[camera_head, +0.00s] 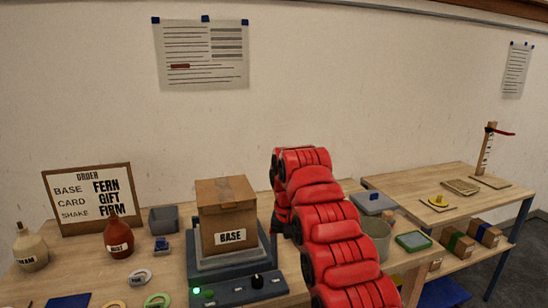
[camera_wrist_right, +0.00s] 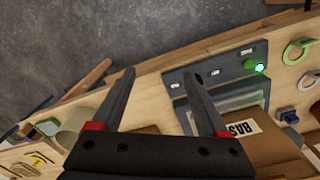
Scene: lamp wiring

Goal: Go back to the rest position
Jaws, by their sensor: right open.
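My right arm (camera_head: 325,225), red and segmented, reaches up from the lower right in the head view and stands just right of the cardboard box. Its gripper is mostly hidden behind the arm there. In the right wrist view the two dark fingers of my right gripper (camera_wrist_right: 159,72) are spread wide apart with nothing between them. The cardboard box (camera_head: 225,208), labelled BASE, sits upright on the grey device (camera_head: 240,290) with a lit green lamp. The box also shows in the wrist view (camera_wrist_right: 275,155), right of the fingers. My left gripper is in neither view.
The wooden table also holds an order board (camera_head: 88,197), a red bottle (camera_head: 118,240), a cream bottle (camera_head: 30,248), a grey bin (camera_head: 163,220) and rings (camera_head: 139,277). A round grey container (camera_head: 376,238) and green-topped tray (camera_head: 413,241) stand right of my arm. A second table (camera_head: 400,182) is farther right.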

